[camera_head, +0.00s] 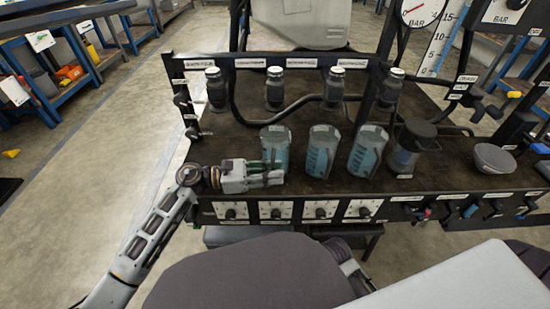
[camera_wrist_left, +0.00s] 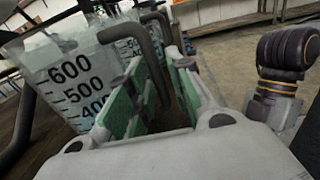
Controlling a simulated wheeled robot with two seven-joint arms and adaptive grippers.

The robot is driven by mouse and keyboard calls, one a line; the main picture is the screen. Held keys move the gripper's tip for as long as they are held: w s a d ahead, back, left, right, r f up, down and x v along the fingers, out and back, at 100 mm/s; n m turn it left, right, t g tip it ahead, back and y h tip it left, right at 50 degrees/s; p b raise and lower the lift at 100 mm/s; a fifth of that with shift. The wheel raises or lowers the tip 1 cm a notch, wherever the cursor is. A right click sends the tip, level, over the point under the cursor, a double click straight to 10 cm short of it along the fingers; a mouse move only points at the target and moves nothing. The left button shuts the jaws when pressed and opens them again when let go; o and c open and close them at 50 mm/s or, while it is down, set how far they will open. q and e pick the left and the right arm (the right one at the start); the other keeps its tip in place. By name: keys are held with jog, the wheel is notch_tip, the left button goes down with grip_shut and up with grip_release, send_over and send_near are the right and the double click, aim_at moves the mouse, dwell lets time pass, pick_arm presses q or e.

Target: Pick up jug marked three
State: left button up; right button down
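Three clear measuring jugs with blue scales stand in a row on the dark bench top: a left jug (camera_head: 276,146), a middle jug (camera_head: 320,152) and a right jug (camera_head: 367,150). No number naming a jug is readable. My left gripper (camera_head: 272,178) is at the near side of the left jug. In the left wrist view, its green-padded fingers (camera_wrist_left: 155,85) are apart, with a dark grey jug handle (camera_wrist_left: 148,55) between them. That jug's wall (camera_wrist_left: 72,75) shows 600, 500 and 400. Contact with the handle is unclear. My right gripper is not seen.
Several dark capped bottles (camera_head: 275,90) stand behind the jugs with black hoses. A dark lidded container (camera_head: 405,150) and a grey bowl (camera_head: 494,158) stand to the right. A panel with knobs (camera_head: 275,211) runs along the bench's front edge. Open floor lies left.

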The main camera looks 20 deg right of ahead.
aim_at(272, 161)
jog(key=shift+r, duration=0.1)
pick_arm(q)
jog(key=shift+c, duration=0.2)
grip_shut()
jog(key=shift+r, duration=0.15)
